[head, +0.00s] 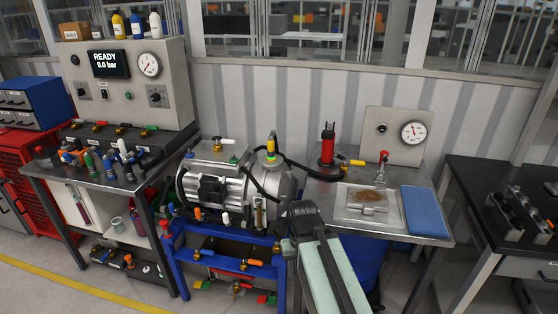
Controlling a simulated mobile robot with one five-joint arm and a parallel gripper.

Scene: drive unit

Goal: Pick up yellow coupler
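A yellow upright fitting (271,146) stands on top of the grey drive unit (190,178), above a green collar, with a black hose beside it. It is the likeliest yellow coupler, but it is too small to be sure. Another small yellow piece (357,162) lies at the back of the right steel table, near the red hand pump (327,146). My arm rises from the bottom middle, in front of the drive unit's right end and the table. No gripper fingers show, so I cannot tell what they hold.
A grey panel reading READY 0.0 bar (109,64) stands at the left, above a bench (100,182) with several coloured fittings. The right table holds a metal tray (350,212) and a blue pad (426,211). A black-topped bench (485,175) is at far right. Floor shows at lower left.

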